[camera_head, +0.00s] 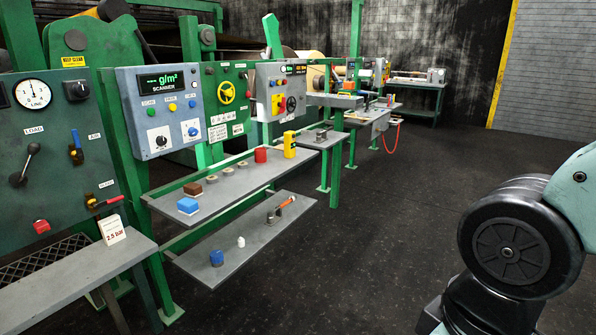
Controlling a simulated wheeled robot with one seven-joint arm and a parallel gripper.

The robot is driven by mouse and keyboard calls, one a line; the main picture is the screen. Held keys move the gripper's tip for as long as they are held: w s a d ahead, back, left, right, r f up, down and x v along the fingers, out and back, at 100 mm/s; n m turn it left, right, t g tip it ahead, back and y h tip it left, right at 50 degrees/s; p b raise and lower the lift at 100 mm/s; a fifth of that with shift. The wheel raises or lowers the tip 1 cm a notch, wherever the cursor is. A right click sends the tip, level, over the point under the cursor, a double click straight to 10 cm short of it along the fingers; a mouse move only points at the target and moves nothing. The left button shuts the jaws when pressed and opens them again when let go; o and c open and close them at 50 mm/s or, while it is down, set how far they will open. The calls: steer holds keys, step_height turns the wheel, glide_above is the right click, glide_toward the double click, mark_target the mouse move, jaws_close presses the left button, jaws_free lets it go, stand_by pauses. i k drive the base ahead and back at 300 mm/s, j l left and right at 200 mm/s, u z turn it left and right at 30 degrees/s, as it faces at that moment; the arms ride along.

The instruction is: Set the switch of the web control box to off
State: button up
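No label that reads as web control is legible, so I cannot tell which box is the web control box. A grey box (279,90) stands mid-left on the green frame, with a small dark display, a red and a yellow part and a dark round knob. Its switch position is too small to read. Nearer, a grey-blue scanner box (158,110) carries a "g/m²" display, small coloured buttons, and a dark and a blue knob. Farther back, another small grey box (366,75) shows with coloured parts. My gripper is not in view; only part of my arm shows at the right.
A grey shelf (225,184) holds a blue block, a brown block, several rings, a red cylinder and a yellow block. A lower shelf (240,243) juts out below it. A dark green gauge panel (50,150) stands at the left. The dark floor (380,230) is clear.

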mark_target(283, 103)
steer(key=i, duration=2.3)
steer(key=i+u, duration=0.1)
steer(key=i, duration=0.6)
steer(key=i+l+u, duration=0.15)
steer(key=i, duration=0.55)
